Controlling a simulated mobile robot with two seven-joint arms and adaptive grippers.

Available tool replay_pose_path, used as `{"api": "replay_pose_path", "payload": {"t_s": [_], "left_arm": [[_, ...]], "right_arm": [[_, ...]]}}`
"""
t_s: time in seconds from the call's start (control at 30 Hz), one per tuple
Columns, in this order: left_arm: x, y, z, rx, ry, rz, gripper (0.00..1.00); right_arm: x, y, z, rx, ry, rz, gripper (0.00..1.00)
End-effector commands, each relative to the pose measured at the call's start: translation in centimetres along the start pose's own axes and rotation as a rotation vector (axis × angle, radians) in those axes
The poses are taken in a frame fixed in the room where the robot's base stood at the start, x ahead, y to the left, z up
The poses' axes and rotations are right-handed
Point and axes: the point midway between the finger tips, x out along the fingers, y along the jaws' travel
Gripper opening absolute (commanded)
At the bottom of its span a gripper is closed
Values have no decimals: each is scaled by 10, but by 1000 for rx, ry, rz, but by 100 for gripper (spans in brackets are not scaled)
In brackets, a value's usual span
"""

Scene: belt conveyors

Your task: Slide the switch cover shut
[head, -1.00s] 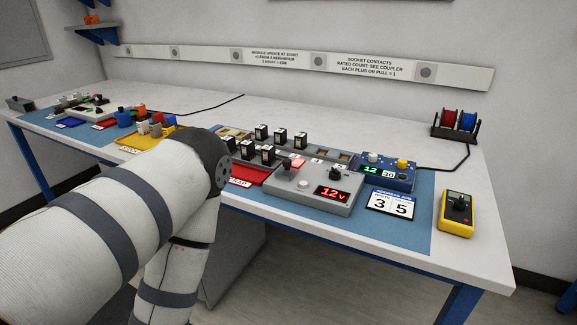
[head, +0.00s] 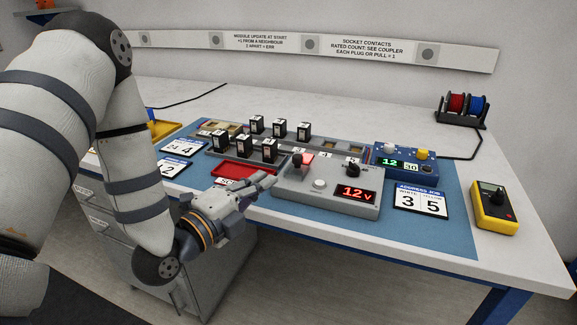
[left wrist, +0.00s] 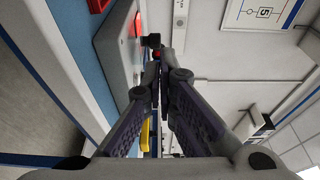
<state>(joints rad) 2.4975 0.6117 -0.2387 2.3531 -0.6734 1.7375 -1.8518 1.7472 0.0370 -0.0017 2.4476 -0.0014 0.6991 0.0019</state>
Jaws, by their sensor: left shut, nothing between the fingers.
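The grey power unit (head: 331,189) stands on the blue mat and its red display reads 12 V. A red, partly clear piece that looks like the switch cover (head: 304,160) sits at its back left corner. I cannot tell how far the cover is slid. My left gripper (head: 270,181) is shut and empty, at the unit's front left side, left of and nearer than the cover. In the left wrist view the shut fingers (left wrist: 161,75) point along the unit (left wrist: 119,58), and a red part (left wrist: 135,24) shows beyond them. My right gripper is out of view.
A red tray (head: 240,171) lies left of the unit, with several black modules (head: 269,150) behind it. A blue meter box (head: 403,163) stands behind right, a "3 5" card (head: 421,201) and a yellow meter (head: 495,208) to the right. Spools (head: 463,106) stand at the back.

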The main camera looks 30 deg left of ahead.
Motion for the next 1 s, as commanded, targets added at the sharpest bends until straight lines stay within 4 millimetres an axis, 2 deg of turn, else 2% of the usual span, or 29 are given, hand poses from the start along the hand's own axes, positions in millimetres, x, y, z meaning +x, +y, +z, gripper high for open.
{"api": "replay_pose_path", "payload": {"t_s": [0.2,0.4,0.53,0.87,1.0], "left_arm": [[47,2,0,-1,-2,2,0],[75,3,0,-2,-2,4,0],[82,2,0,-2,-1,4,0],[84,1,0,-1,0,3,0],[103,3,5,5,1,4,0]], "right_arm": [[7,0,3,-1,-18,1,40],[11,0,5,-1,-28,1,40],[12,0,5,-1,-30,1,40],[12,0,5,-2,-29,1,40],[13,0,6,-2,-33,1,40]]}}
